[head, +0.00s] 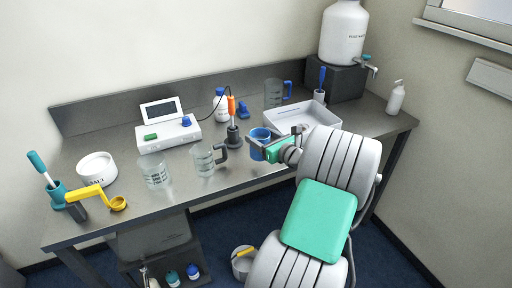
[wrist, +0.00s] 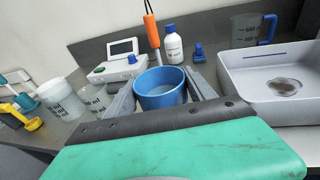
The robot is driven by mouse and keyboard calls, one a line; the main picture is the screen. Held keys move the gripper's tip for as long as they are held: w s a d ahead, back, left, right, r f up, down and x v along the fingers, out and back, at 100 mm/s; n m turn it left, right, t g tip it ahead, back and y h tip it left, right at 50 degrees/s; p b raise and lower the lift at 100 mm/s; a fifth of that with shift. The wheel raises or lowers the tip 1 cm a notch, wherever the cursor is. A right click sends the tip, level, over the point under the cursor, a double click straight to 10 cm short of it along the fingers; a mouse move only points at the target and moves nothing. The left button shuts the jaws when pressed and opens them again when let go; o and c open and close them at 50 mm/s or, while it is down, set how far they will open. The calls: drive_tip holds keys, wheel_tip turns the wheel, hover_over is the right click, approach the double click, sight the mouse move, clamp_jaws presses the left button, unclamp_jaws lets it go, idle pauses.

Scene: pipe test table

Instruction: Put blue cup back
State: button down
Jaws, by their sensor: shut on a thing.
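The blue cup (wrist: 161,88) is upright between the two grey fingers of my gripper (wrist: 163,97) in the wrist view.
The white tray (head: 273,118) stands close on the right, with a dark-rimmed spot inside it in the wrist view. Two clear beakers (head: 155,173) (head: 203,160) stand left. A meter (head: 168,135), an orange-handled probe (head: 232,106) and a blue-handled jug (head: 273,94) stand behind.

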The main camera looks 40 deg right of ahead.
drive_tip(key=f, duration=0.1)
drive_tip(key=w+f, duration=0.1)
drive_tip(key=f, duration=0.2)
drive_tip(key=shift+w+a+f, duration=0.25)
drive_tip(key=shift+w+a, duration=0.15)
drive_tip(key=shift+f, duration=0.3)
drive_tip(key=shift+f, duration=0.1)
drive_tip(key=shift+c, duration=1.6)
unclamp_jaws()
drive_tip(key=shift+f, duration=0.1)
